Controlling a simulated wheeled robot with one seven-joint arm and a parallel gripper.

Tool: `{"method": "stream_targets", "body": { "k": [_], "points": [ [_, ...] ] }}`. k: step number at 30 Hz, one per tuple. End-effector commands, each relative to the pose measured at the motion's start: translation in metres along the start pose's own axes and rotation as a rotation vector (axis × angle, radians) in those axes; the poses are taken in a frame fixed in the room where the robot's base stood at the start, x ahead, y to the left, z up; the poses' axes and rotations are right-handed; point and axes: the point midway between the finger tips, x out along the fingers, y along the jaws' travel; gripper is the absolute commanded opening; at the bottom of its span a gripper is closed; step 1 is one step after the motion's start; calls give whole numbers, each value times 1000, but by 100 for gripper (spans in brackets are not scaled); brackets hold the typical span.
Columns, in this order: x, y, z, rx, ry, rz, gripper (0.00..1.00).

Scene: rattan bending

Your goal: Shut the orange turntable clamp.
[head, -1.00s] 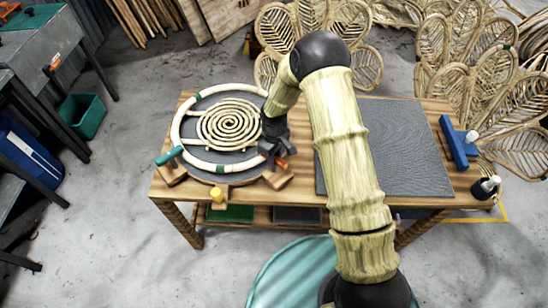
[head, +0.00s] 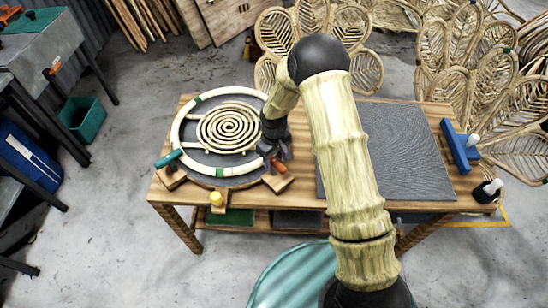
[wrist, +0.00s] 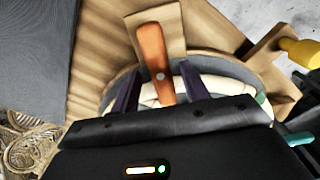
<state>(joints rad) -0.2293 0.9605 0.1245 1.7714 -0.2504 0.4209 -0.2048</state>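The orange clamp (head: 279,167) sits on a wooden block at the front right rim of the round turntable (head: 236,180). In the wrist view its orange lever (wrist: 154,58) points from the block toward the cream ring. My gripper (head: 270,153) is low over the ring's right side, just beside the clamp. In the wrist view my gripper (wrist: 158,85) has its two dark fingers apart, with the lever's near end between them and gaps showing on both sides. Whether the clamp presses on the ring is hidden by my gripper.
A teal clamp (head: 168,158) and a yellow-handled clamp (head: 216,198) are on the same rim. A rattan spiral (head: 230,128) lies inside the ring. A grey mat (head: 400,150), a blue stand (head: 460,147) and a dark pot (head: 487,191) occupy the table's right side.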

Motion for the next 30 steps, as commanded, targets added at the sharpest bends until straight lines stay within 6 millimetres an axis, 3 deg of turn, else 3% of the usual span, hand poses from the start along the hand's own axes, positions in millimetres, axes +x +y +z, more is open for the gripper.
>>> {"method": "stream_targets", "body": {
  "k": [8,13,30],
  "points": [
    [-1,0,1,-1,-2,-1,45],
    [-13,0,0,0,-1,0,45],
    [-120,1,0,0,2,2,45]
  ]
}}
